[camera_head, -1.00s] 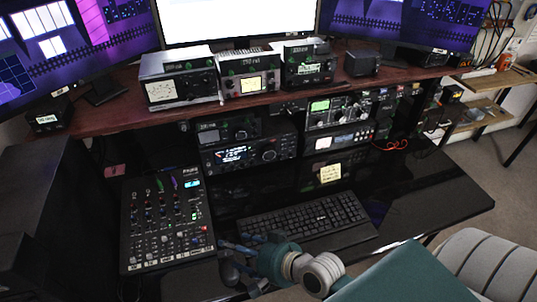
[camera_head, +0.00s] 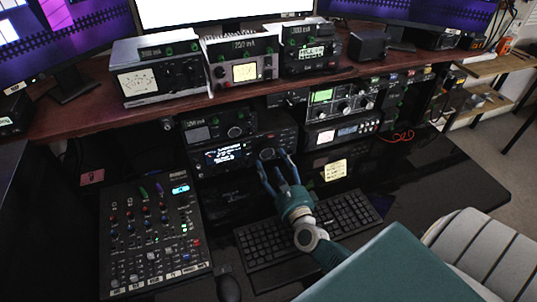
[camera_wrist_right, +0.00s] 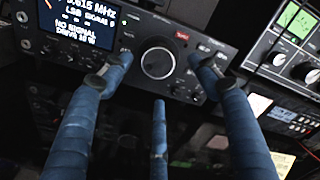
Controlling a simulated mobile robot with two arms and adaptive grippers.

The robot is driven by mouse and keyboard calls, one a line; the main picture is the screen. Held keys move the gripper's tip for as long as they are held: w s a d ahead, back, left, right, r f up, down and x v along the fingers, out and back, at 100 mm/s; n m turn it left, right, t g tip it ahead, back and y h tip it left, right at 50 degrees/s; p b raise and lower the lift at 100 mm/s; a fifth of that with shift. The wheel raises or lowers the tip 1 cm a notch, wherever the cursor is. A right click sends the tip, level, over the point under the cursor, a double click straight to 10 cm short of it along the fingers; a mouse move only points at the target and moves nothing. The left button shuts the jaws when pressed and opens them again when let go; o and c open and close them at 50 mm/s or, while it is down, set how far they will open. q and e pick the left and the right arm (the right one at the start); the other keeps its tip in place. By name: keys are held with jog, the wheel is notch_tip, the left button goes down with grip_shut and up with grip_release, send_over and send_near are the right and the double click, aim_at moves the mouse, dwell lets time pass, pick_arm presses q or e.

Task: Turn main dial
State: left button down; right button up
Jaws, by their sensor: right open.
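The main dial (camera_wrist_right: 158,62) is a large round black knob with a pale ring on the front of a black radio (camera_head: 236,155). The radio has a lit frequency screen (camera_wrist_right: 80,22), left of the dial. In the head view the dial (camera_head: 267,154) sits just beyond my fingertips. My right gripper (camera_head: 277,167) is open and empty in front of the radio. In the right wrist view my right gripper (camera_wrist_right: 160,75) has two blue fingers spread to the left and right of the dial, and a third finger below it. Contact cannot be told. My left gripper is not in view.
A keyboard (camera_head: 310,235) lies under my right arm, with a mouse (camera_head: 228,288) to its left. A mixer (camera_head: 150,235) stands at the left. More radios (camera_head: 335,105) stand to the right. A wooden shelf (camera_head: 75,115) runs above the radio.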

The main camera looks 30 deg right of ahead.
aim_at(268, 154)
jog(key=x, duration=0.4)
jog(key=shift+w, duration=0.25)
jog(key=shift+w+f, duration=0.1)
jog(key=shift+w, duration=0.05)
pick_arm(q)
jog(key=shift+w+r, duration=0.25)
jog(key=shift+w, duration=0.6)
pick_arm(e)
jog(key=c, duration=1.1)
